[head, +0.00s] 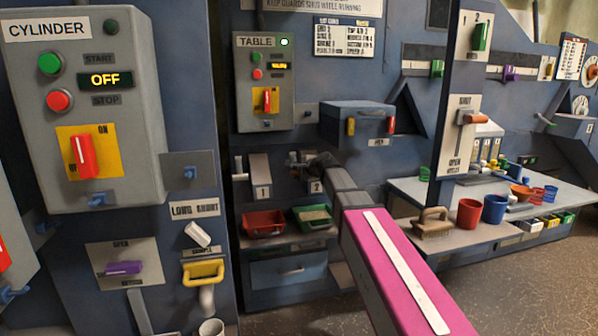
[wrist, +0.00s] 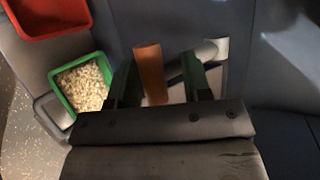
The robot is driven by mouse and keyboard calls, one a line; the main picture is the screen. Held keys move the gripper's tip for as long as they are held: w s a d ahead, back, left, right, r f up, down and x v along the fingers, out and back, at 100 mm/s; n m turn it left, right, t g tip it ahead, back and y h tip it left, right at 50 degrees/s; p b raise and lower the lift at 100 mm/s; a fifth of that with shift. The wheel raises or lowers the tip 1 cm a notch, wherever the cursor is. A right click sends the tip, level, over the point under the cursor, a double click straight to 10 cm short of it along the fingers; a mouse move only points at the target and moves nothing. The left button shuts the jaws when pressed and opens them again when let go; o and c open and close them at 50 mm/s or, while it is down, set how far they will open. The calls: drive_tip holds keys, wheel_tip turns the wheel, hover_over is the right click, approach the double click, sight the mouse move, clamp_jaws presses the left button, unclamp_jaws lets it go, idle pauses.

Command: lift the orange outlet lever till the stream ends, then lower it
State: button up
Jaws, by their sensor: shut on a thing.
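The orange outlet lever (wrist: 150,68) stands between the two dark green fingers of my gripper (wrist: 159,66) in the wrist view, and the gripper is shut on it. A pale pipe end (wrist: 213,50) lies just right of the fingers. The green tray (wrist: 56,80), holding pale grain (wrist: 86,86), is left of the gripper. In the head view my gripper (head: 318,163) is at the outlet marked 2, and my arm hides most of the lever. The green tray (head: 299,225) sits below it. I cannot make out a falling stream in either view.
A red tray (head: 265,232) is beside the green one. The TABLE control box (head: 265,105) is above, and a grey drawer box (head: 357,122) is to the right. A bench (head: 405,188) with a brush (head: 433,224) and cups stands further right.

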drive_tip(key=shift+w+a+f, duration=0.25)
drive_tip(key=shift+w+f, duration=0.3)
drive_tip(key=shift+w, duration=0.15)
drive_tip(key=o, duration=1)
drive_tip(key=shift+w, duration=0.1)
drive_tip(key=shift+o, duration=0.9)
drive_tip(key=shift+s+a+f, duration=0.1)
drive_tip(key=shift+s+f, duration=0.05)
drive_tip(key=shift+s, duration=0.1)
drive_tip(key=v, duration=1.1)
drive_tip(key=shift+d+r, duration=0.2)
drive_tip(key=shift+r, duration=0.2)
drive_tip(key=shift+c, duration=0.9)
drive_tip(key=shift+f, duration=0.1)
